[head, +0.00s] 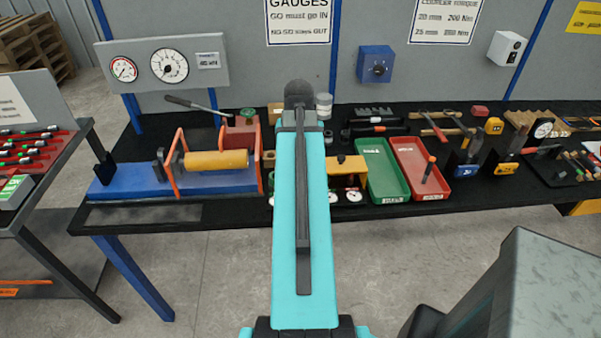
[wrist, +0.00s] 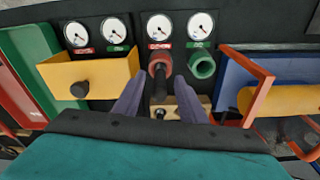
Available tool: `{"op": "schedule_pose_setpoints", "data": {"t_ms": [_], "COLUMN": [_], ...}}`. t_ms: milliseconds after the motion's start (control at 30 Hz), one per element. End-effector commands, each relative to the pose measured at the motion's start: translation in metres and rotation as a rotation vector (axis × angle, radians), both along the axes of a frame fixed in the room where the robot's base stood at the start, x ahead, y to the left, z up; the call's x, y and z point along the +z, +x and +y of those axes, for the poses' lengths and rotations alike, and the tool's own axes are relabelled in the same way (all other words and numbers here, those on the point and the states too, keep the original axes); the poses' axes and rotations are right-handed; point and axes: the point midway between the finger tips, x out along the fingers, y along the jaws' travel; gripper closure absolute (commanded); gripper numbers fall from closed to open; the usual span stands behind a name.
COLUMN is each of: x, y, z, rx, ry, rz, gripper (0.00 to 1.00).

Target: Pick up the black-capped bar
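In the wrist view, my gripper (wrist: 158,90) shows two purple-grey fingers spread apart with a clear gap between them. A dark, narrow bar-like piece (wrist: 160,82) shows in this gap, in front of a red ring (wrist: 158,54). I cannot tell whether it is the black-capped bar, or whether the fingers touch it. In the head view my arm covers this part of the bench, and the gripper is hidden.
A green ring (wrist: 202,64), dial gauges (wrist: 165,27) and a yellow block (wrist: 90,80) stand close by. The blue fixture with an orange frame (head: 178,178) is left of my arm. Green (head: 381,170) and red (head: 419,169) trays are right.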

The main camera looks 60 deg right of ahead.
Motion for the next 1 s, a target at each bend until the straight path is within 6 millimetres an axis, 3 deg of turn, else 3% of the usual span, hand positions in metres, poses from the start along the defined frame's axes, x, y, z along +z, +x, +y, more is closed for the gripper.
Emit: {"op": "schedule_pose_setpoints", "data": {"t_ms": [267,900,1000], "x": [-0.021,-0.021,-0.021], "y": [0.0,0.0,0.0], "z": [-0.002,-0.002,-0.002], "rx": [-0.001,-0.001,-0.001], "ry": [0.0,0.0,0.0], "rz": [0.0,0.0,0.0], "gripper": [0.62,0.62,0.78]}}
